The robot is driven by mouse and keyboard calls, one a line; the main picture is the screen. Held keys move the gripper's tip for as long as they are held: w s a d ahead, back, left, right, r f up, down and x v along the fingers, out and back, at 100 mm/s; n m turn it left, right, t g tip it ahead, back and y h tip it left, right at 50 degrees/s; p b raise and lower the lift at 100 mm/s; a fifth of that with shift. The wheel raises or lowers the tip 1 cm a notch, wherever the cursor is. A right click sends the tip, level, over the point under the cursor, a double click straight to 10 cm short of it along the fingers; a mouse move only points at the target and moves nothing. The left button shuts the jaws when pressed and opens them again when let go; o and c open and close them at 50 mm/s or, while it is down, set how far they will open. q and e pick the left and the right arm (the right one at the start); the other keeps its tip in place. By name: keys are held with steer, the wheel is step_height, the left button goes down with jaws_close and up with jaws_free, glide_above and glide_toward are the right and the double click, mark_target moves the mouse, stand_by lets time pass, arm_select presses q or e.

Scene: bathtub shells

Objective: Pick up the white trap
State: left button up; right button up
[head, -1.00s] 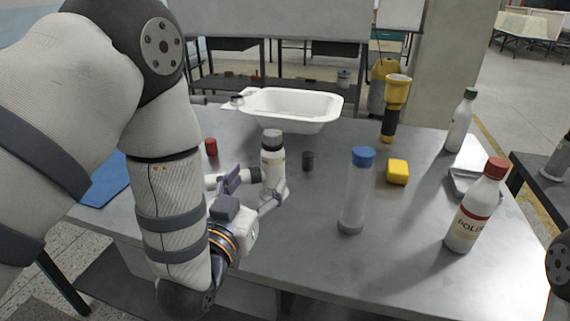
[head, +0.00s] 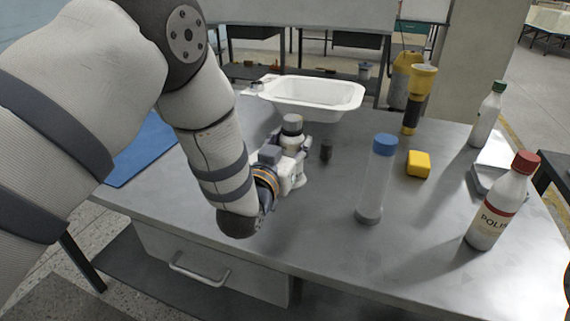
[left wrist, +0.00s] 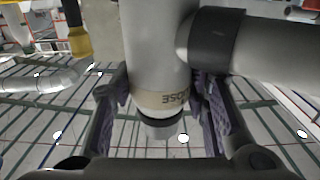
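The white trap (head: 291,126), an upright pipe body with a grey cap, stands over the grey table left of centre in the head view. In the left wrist view, the trap (left wrist: 158,45) shows its label band upside down and a side pipe with a dark collar going right. My left gripper (left wrist: 160,92) has one purple-padded finger on each side of the trap's body, close against it. Whether both pads press on it is not clear. In the head view the left gripper (head: 290,158) covers the trap's lower part.
A white basin (head: 313,108) stands behind the trap. A small black cylinder (head: 326,150) is close at its right. Farther right are a clear blue-capped tube (head: 374,185), a yellow block (head: 418,164), a flashlight (head: 411,118) and bottles (head: 490,205). The front table area is clear.

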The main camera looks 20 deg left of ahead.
arm_select(q)
jaws_close()
steer(key=shift+r, duration=0.1)
